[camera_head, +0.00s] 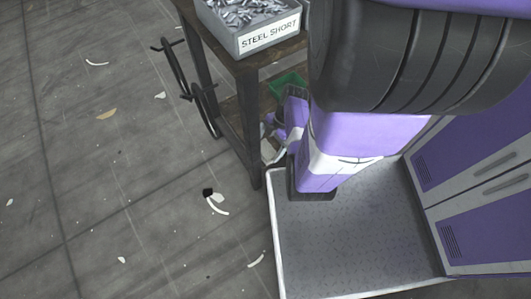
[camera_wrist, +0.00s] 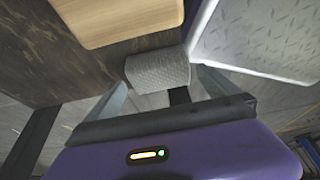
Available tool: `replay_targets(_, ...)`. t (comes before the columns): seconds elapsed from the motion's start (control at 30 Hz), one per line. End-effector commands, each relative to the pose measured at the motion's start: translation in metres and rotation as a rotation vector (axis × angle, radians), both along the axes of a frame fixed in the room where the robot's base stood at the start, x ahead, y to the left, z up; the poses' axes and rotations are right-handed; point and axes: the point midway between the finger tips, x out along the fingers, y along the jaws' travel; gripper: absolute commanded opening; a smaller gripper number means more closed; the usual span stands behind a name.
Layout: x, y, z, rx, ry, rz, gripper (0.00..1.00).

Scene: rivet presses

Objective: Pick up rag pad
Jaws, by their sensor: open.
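A grey, ribbed pad (camera_wrist: 157,72), which looks like the rag pad, shows in the wrist view just beyond my fingertips. My gripper (camera_wrist: 161,80) is open, with one finger on each side of the pad's near end. I cannot tell whether the fingers touch it. In the head view my arm hides most of the gripper (camera_head: 270,143), which is low beside the wooden cart, and I cannot make out the pad clearly there.
The dark wooden cart (camera_head: 246,70) carries a grey bin labelled STEEL SHORT (camera_head: 245,42) on top and a green item (camera_head: 288,84) lower down. A pale-rimmed metal tray (camera_head: 350,245) lies beside purple lockers (camera_head: 487,222). A tan wooden piece (camera_wrist: 115,18) is near the pad. Scraps litter the floor.

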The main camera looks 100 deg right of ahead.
Motion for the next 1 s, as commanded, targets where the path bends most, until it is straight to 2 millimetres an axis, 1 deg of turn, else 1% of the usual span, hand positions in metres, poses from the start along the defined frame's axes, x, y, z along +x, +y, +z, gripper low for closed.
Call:
replay_targets(0.03,0.003,0.002,-0.012,0.000,0.000,-0.001,1.00)
replay_targets(0.2,0.010,0.005,-0.027,0.000,0.001,0.000,1.00)
replay_targets(0.47,0.012,0.005,-0.028,0.000,0.001,-0.001,1.00)
replay_targets(0.5,0.012,0.005,-0.028,0.000,0.001,0.000,0.98)
replay_targets(0.57,0.012,0.005,-0.028,0.000,0.001,0.000,0.86)
replay_targets(0.6,0.012,0.005,-0.028,0.000,0.001,0.000,0.78)
replay_targets(0.73,0.012,0.005,-0.028,0.000,0.001,0.000,0.53)
replay_targets(0.77,0.012,0.005,-0.028,0.000,0.001,0.000,0.50)
replay_targets(1.0,0.012,0.005,-0.027,-0.001,0.000,0.000,0.50)
